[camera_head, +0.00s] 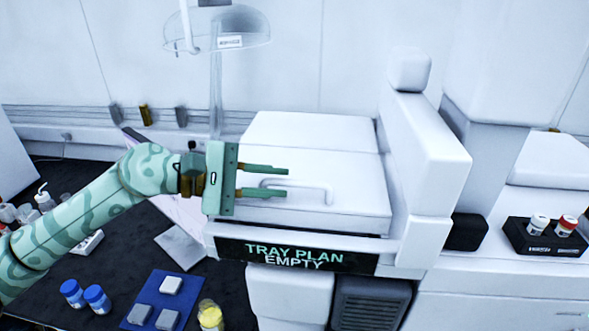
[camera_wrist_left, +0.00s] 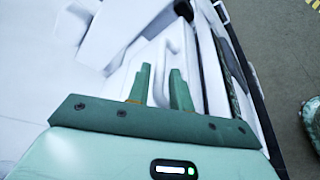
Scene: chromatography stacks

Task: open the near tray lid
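The near tray lid (camera_head: 345,208) is a white, flat panel on top of the white instrument, and it lies shut. Its white loop handle (camera_head: 318,187) sits on the panel; it also shows in the left wrist view (camera_wrist_left: 178,38). My left gripper (camera_head: 287,181) is open, its two green fingers apart and pointing right over the handle's left part. In the left wrist view the fingertips (camera_wrist_left: 160,67) are close to the handle. I cannot tell whether they touch it. The gripper looks empty. My right gripper is not in view.
A black sign reading "TRAY PLAN EMPTY" (camera_head: 296,257) is on the instrument's front. A raised white arm-like housing (camera_head: 425,150) stands right of the lid. Blue-capped jars (camera_head: 97,298) and a blue mat (camera_head: 143,311) lie front left. A black holder (camera_head: 545,243) with small jars is at right.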

